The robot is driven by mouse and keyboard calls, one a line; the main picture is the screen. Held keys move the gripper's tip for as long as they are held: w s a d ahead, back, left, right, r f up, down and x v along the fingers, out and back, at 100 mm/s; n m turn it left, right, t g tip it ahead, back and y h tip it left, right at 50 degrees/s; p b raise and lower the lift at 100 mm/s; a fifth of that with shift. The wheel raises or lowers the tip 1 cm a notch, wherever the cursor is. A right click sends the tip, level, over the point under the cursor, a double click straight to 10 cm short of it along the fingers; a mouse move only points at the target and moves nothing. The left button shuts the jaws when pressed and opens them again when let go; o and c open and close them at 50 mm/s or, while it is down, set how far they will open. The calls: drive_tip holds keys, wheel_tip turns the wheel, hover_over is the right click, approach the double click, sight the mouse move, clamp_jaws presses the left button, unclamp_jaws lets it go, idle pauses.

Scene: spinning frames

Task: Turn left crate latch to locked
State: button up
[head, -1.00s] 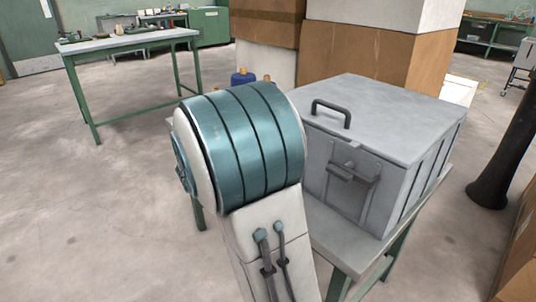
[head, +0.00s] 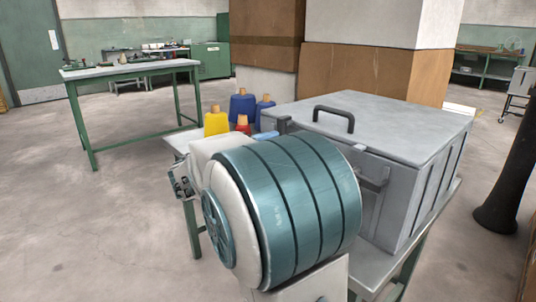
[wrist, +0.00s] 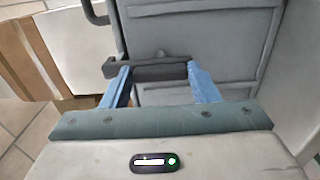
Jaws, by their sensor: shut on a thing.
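The grey metal crate (head: 425,118) stands on a table, lid down, with a dark handle (head: 333,112) on top. Its right latch (head: 373,181) shows on the front, partly behind my arm. A dark piece that looks like the left latch (head: 283,125) shows at the crate's left front corner. In the wrist view the left latch (wrist: 150,71) is a dark bar lying roughly across the picture against the grey panel. My gripper (wrist: 158,68) has its blue fingers closed on this bar. In the head view my arm hides most of the gripper and the crate's left front.
Yellow (head: 217,123), blue (head: 242,104) and red (head: 243,125) spools stand on the table left of the crate. Cardboard boxes (head: 380,75) are behind it. A black post (head: 508,165) stands at right. A green workbench (head: 130,70) is far left; the floor between is clear.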

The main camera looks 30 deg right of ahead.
drive_tip(key=o, duration=1.4)
drive_tip(key=s+a+p, duration=0.2)
drive_tip(key=a+p, duration=0.1)
drive_tip(key=a, duration=1)
drive_tip(key=shift+a, duration=0.4)
